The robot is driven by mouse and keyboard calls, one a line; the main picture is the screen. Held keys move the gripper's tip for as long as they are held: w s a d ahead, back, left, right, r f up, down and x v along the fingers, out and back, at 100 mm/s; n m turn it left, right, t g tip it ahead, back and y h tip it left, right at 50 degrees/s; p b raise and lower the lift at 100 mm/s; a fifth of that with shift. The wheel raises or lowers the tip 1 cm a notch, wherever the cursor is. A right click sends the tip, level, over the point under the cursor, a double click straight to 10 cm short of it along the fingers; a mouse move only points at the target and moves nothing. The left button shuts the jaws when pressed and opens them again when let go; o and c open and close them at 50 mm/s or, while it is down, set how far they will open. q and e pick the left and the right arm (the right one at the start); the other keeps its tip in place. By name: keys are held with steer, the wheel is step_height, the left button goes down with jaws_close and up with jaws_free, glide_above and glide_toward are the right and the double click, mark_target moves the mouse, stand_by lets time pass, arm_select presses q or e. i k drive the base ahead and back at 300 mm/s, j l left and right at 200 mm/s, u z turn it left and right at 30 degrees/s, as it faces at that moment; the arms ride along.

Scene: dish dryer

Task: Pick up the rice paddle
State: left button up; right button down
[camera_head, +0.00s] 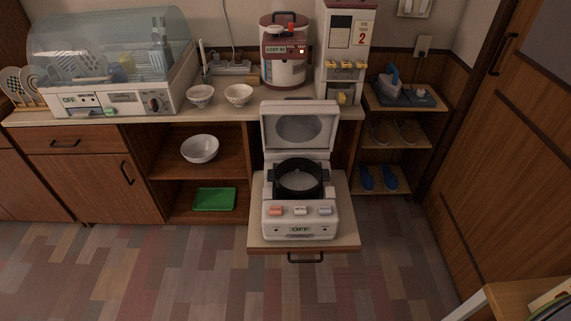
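A slim pale upright object (202,52) stands in a small dark holder (206,75) on the counter, behind two white bowls. It may be the rice paddle, but it is too small to tell for sure. The white rice cooker (267,222) stands on a pull-out shelf at the middle, with its lid (299,106) raised and a dark inner pot (299,180) in it. No paddle shows in or on the cooker. Neither of my grippers is in view.
Two bowls (200,96) (239,95) stand near the counter's front edge. The dish dryer (110,62) is at left, a red-and-white pot (284,72) and a dispenser (346,20) at right. The pull-out shelf (344,238) juts over clear floor.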

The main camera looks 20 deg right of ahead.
mark_target(206, 71)
steer(key=i+j+z, duration=0.1)
steer(key=i+j, duration=0.75)
steer(key=j, duration=0.2)
steer(key=z, duration=0.05)
